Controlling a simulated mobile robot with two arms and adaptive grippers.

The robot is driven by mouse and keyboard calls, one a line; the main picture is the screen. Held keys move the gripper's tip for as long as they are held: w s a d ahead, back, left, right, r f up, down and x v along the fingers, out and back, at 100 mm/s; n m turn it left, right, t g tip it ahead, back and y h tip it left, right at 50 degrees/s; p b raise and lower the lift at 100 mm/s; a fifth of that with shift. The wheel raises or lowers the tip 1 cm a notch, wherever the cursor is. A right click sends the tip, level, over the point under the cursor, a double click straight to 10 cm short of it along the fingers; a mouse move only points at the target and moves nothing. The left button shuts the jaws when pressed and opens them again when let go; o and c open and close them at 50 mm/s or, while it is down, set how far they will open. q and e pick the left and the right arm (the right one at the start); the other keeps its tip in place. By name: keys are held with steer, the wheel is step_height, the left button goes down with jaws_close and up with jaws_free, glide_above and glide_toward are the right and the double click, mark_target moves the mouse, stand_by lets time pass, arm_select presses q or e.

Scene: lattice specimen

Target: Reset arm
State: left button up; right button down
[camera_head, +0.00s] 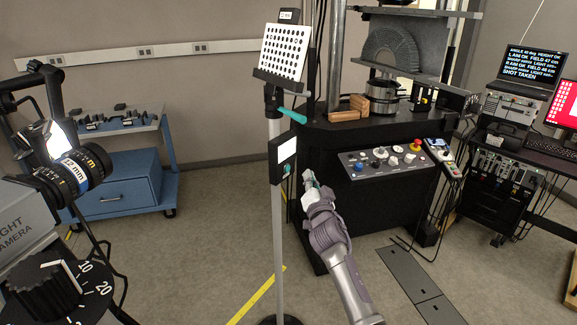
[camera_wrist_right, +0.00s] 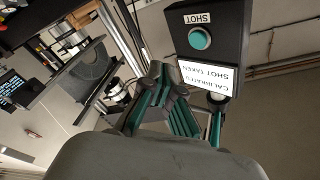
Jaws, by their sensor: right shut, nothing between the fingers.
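My right arm reaches up from the lower middle of the head view. Its gripper (camera_head: 309,180) is shut and empty, just right of the stand's pole and in front of the dark machine base. In the right wrist view the shut fingers (camera_wrist_right: 163,80) show dark with teal sides. A black box (camera_wrist_right: 232,42) with a teal button (camera_wrist_right: 200,38) marked SHOT and a lit white label is close to the fingers, apart from them as far as I can tell. In the head view this box (camera_head: 273,152) sits on the pole. My left gripper is not in view.
A dotted board (camera_head: 284,52) with a teal handle (camera_head: 292,115) tops the stand. The test machine's control panel (camera_head: 382,162) is behind my gripper. A camera lens (camera_head: 82,172) fills the left, before a blue cart (camera_head: 118,185). A laptop (camera_head: 527,72) reads SHOT TAKEN.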

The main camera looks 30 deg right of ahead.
steer(key=shift+s+d, duration=0.2)
steer(key=shift+s, duration=0.35)
steer(key=s+a+f+n+g+y, duration=0.1)
steer(key=s+a+f+n+g, duration=0.1)
steer(key=f, duration=0.8)
steer(key=s+a+f+n+g+y, duration=0.1)
steer(key=a+f+g+y, duration=0.1)
steer(key=f, duration=0.8)
steer(key=s+a+f+n+g+y, duration=0.1)
steer(key=s+a+f+n+g, duration=0.15)
steer(key=s+f, duration=0.55)
steer(key=s+a+f+n+g+y, duration=0.15)
steer(key=s+a+f, duration=0.3)
steer(key=f, duration=0.85)
steer(key=s+a+f+n+g, duration=0.25)
steer(key=s+f, duration=0.45)
steer(key=s, duration=0.4)
steer(key=s+a+f+n+g, duration=0.1)
steer(key=s+a+f+g, duration=0.15)
steer(key=s+f, duration=0.65)
steer(key=s+a+f+n+g, duration=0.1)
steer(key=s+f+g, duration=0.1)
steer(key=s, duration=1)
steer(key=s+a+f+n+g+y, duration=0.1)
steer(key=s+a+f+n+g, duration=0.1)
steer(key=s, duration=0.9)
steer(key=shift+s+a+f, duration=0.3)
steer(key=shift+s+f, duration=0.05)
steer(key=shift+f, duration=0.15)
